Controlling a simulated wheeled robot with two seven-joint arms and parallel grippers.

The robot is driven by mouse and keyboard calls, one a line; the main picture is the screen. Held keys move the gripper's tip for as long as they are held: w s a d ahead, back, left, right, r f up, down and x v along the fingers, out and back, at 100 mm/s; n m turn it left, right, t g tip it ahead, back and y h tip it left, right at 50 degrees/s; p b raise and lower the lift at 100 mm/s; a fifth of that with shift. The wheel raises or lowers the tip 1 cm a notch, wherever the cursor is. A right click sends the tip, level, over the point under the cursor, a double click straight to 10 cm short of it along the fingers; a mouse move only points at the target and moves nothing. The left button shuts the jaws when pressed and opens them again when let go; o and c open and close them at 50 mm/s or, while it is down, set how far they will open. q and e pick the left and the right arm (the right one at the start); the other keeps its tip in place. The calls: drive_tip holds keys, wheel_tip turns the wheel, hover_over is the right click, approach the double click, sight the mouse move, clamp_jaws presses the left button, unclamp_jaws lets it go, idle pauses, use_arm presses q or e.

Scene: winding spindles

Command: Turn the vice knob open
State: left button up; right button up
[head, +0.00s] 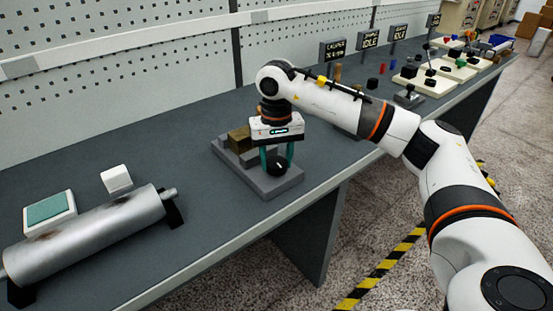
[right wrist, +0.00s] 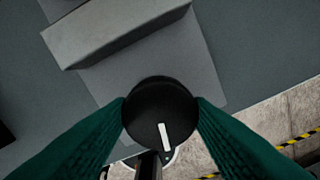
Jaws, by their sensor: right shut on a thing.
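The black round vice knob (head: 277,164) sits on the front part of the grey vice (head: 272,187) on the bench. It also shows in the right wrist view (right wrist: 158,108), with a white mark on its face pointing down and slightly right. My right gripper (head: 276,157) points down over the vice. Its two teal fingers are on either side of the knob, shut on it. A brown block (head: 240,137) sits at the rear of the vice, partly hidden by the gripper. My left gripper is not in view.
A metal cylinder (head: 90,232) lies on black supports at the left of the bench. Behind it are a white block (head: 116,179) and a tray with a green pad (head: 49,209). Signs and small parts stand farther along the bench. The bench's front edge (head: 230,243) is close to the vice.

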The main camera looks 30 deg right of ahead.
sight(276, 161)
drive_tip(key=shift+w+r+n, duration=0.1)
drive_tip(key=shift+n, duration=1.1)
drive_tip(key=o, duration=1)
wheel_tip(276, 161, up, 12)
drive_tip(key=shift+p, duration=0.4)
